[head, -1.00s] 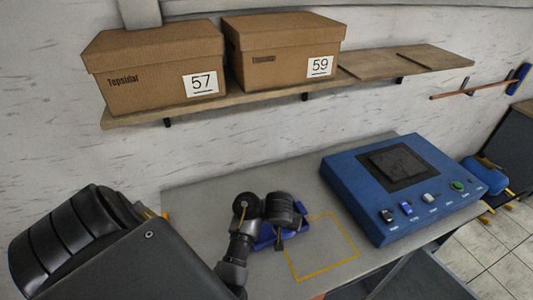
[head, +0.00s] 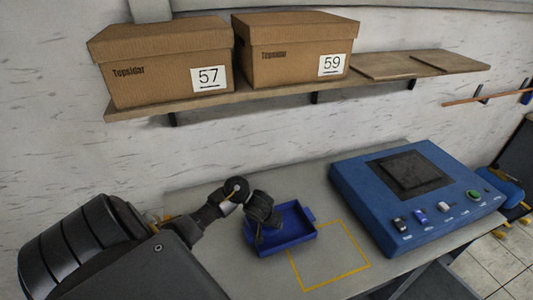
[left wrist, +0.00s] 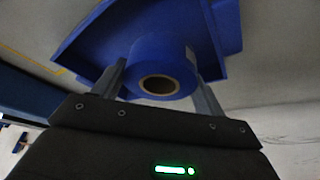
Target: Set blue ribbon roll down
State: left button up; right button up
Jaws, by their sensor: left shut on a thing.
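The blue ribbon roll (left wrist: 150,55), with a brown core, is between the fingers of my left gripper (left wrist: 160,78) in the left wrist view. That gripper is shut on it. A blue tray (left wrist: 95,35) lies just beyond the roll. In the head view, my left gripper (head: 259,232) reaches down over the left side of the blue tray (head: 308,236) on the table. The roll is not clearly visible there, hidden by the gripper. I cannot tell whether the roll touches the tray floor. My right gripper is not in view.
A yellow square outline (head: 358,271) marks bare table (head: 195,195) right of the tray. A blue machine with a dark screen and buttons (head: 355,185) stands further right. A wall shelf (head: 455,62) above carries two cardboard boxes, 57 (head: 160,65) and 59 (head: 292,50).

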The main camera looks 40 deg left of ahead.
aim_at(267, 227)
pick_arm(q)
jog(key=f+b, duration=0.1)
jog(key=f, duration=0.1)
jog(key=a+f+b, duration=0.1)
jog(key=f+b, duration=0.1)
jog(key=shift+d, duration=0.1)
jog(key=shift+r, duration=0.1)
jog(key=shift+f, duration=0.25)
jog(key=o, duration=1.1)
